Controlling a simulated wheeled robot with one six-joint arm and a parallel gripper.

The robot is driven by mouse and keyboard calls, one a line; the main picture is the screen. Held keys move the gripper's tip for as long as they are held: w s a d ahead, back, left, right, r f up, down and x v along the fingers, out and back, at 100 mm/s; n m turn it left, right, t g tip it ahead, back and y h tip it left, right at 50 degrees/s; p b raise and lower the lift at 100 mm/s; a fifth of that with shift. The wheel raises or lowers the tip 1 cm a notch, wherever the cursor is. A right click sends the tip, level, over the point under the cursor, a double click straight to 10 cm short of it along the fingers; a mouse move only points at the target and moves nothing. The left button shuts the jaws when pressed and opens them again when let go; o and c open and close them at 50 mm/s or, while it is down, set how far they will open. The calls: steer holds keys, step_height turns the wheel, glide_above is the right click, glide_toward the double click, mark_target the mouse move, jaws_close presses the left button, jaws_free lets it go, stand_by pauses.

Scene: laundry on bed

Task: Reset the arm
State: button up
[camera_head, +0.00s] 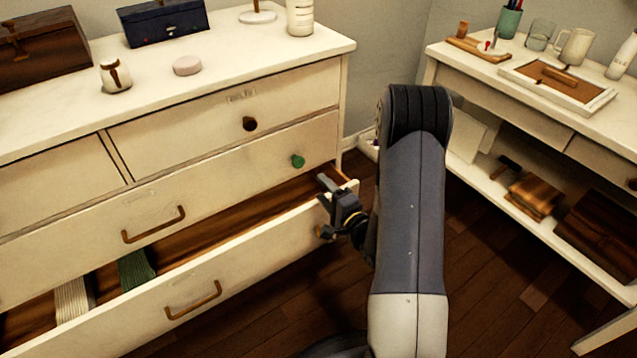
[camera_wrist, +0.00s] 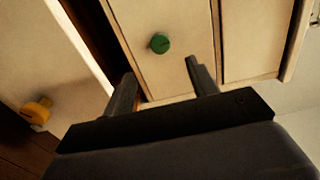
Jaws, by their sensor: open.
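My gripper (camera_head: 326,192) is open and empty. In the head view it is at the right end of the open bottom drawer (camera_head: 230,272) of the cream dresser, close to the drawer's front corner; whether it touches the drawer I cannot tell. In the wrist view my gripper (camera_wrist: 160,78) has its two dark fingers apart, pointing toward a drawer front with a green knob (camera_wrist: 160,43). The green knob (camera_head: 298,161) also shows in the head view, just above and left of my gripper.
The bottom drawer holds a green folded cloth (camera_head: 136,268) and a cream one (camera_head: 73,300). On the dresser top (camera_head: 225,75) stand boxes, a jar and a pink disc. A shelf table (camera_head: 480,70) with a tray and cups is at the right. Dark floor (camera_head: 480,290) lies between.

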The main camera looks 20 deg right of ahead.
mark_target(299, 164)
stand_by(0.3)
steer(key=b+x, duration=0.2)
steer(key=x, duration=0.8)
steer(key=shift+w+a+f, duration=0.1)
steer(key=shift+w+a, duration=0.05)
steer(key=shift+w, duration=0.25)
steer(key=shift+n, duration=0.3)
